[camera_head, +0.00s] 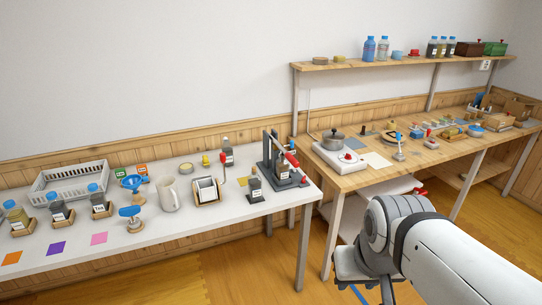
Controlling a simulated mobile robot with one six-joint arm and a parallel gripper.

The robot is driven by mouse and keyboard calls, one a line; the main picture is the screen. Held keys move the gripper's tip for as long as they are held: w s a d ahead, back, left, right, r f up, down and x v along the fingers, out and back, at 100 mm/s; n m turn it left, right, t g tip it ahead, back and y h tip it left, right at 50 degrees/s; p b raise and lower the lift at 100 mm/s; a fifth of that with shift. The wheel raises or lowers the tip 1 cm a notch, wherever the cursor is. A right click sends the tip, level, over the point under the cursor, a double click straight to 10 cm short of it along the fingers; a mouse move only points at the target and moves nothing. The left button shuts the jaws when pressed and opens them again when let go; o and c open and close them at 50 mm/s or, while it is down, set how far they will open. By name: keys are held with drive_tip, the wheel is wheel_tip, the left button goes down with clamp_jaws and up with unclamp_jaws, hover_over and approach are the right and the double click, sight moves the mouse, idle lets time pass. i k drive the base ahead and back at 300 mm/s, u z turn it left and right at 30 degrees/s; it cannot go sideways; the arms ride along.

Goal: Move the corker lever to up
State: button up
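The corker (283,181) is a dark upright press on the right end of the white table. Its lever has a red handle (292,159), which slopes down to the right beside the frame's posts. Small dark bottles stand close by; whether one is inside the corker is hard to tell. My gripper (366,290) is at the bottom of the view, right of the white table and well apart from the corker. It points down over the floor. Its fingers look spread with floor showing between them, and I see nothing held. The fingertips are partly cut off.
A labelled dark bottle (255,189) stands just left of the corker. A card holder (206,191), a white jug (169,193) and a white basket (70,184) stand further left. The wooden bench (345,181) with a hotplate (340,156) is right of the corker.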

sight(289, 156)
drive_tip(key=u, duration=0.1)
drive_tip(key=i, duration=1)
drive_tip(key=u, duration=0.05)
